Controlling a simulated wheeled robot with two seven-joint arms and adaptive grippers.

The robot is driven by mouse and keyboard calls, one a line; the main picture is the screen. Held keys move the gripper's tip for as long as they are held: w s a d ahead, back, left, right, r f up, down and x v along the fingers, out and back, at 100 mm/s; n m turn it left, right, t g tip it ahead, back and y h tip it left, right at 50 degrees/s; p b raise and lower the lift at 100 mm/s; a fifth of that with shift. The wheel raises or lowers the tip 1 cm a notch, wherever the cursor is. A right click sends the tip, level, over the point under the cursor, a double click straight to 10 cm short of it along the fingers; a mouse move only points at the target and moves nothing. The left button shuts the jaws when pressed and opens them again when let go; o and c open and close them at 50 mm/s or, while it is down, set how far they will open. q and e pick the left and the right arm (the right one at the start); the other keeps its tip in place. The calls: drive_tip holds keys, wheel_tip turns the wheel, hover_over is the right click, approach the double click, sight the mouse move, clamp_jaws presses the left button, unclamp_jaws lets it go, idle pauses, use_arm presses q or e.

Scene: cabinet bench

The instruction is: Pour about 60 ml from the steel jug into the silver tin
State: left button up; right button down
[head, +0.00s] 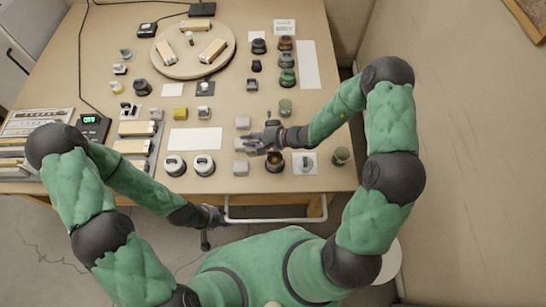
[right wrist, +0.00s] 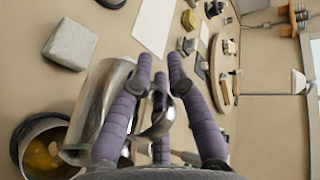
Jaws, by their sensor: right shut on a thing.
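The steel jug (right wrist: 108,95) is a shiny metal vessel with a curved handle, in the right wrist view. My right gripper (right wrist: 158,95) is shut on the jug, its purple fingers around the handle; in the head view this gripper (head: 262,139) is over the front right of the bench and hides most of the jug. The silver tin (right wrist: 22,135) is a round open container beside the jug's lower end, with amber contents inside; it also shows in the head view (head: 275,167) just below the right hand. I cannot tell whether liquid is flowing. My left gripper (head: 211,217) is low by the bench's front edge.
Two round white-rimmed pots (head: 175,165) (head: 204,165) stand at the front. A turntable (head: 170,65) is at the back.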

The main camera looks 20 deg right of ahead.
drive_tip(key=shift+d, duration=0.15)
drive_tip(key=shift+s+a+r, duration=0.15)
drive_tip(key=shift+a, duration=0.15)
drive_tip(key=shift+d, duration=0.1)
idle(0.4)
